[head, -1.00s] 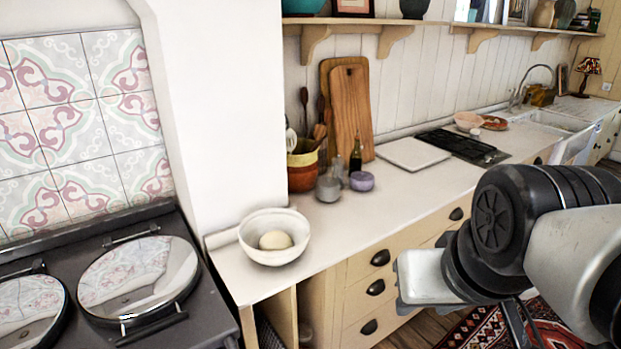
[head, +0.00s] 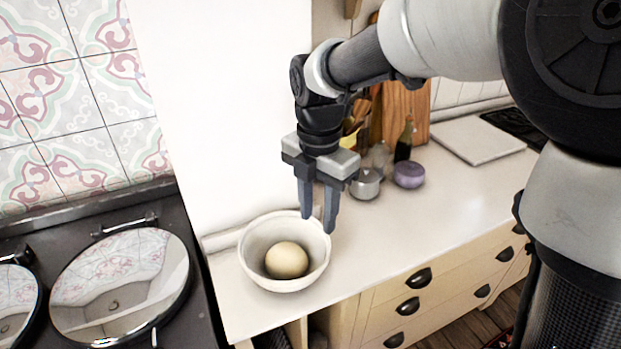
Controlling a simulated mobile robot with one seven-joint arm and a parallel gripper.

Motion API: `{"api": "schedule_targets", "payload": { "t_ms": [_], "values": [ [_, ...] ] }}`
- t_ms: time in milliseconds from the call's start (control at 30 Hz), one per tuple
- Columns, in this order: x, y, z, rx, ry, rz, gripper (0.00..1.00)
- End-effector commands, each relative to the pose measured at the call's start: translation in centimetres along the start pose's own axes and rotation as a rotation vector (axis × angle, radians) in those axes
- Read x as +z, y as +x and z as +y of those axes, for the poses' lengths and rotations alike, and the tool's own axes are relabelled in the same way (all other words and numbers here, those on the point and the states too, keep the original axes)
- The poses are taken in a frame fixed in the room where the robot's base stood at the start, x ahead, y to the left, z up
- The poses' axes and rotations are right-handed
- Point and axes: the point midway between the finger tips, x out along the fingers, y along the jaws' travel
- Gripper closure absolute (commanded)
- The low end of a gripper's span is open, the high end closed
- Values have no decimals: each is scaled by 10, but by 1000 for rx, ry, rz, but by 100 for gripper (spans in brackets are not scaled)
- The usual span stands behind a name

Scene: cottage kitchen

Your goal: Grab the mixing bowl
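The white mixing bowl (head: 254,278) stands upright at the left end of the pale counter, with a round, cream-coloured ball (head: 287,260), perhaps dough, inside. My gripper (head: 318,224) points down at the bowl's back right rim. Its two dark fingers are apart, with a gap between the tips. I cannot tell whether either finger touches the bowl.
A small grey pot (head: 366,184), a purple jar (head: 409,175) and a dark bottle (head: 404,140) stand behind, to the right. The stove (head: 190,335) is left of the counter (head: 440,215). Bare counter lies right of the bowl.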

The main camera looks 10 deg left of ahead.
Motion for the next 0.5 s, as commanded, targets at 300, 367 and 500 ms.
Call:
{"api": "schedule_targets", "payload": {
  "t_ms": [300,367,500],
  "values": [
    [-1,61,0,-7,-20,6,65],
    [-1,74,0,-6,-19,6,65],
    [-1,101,0,-5,-19,5,65]
  ]
}}
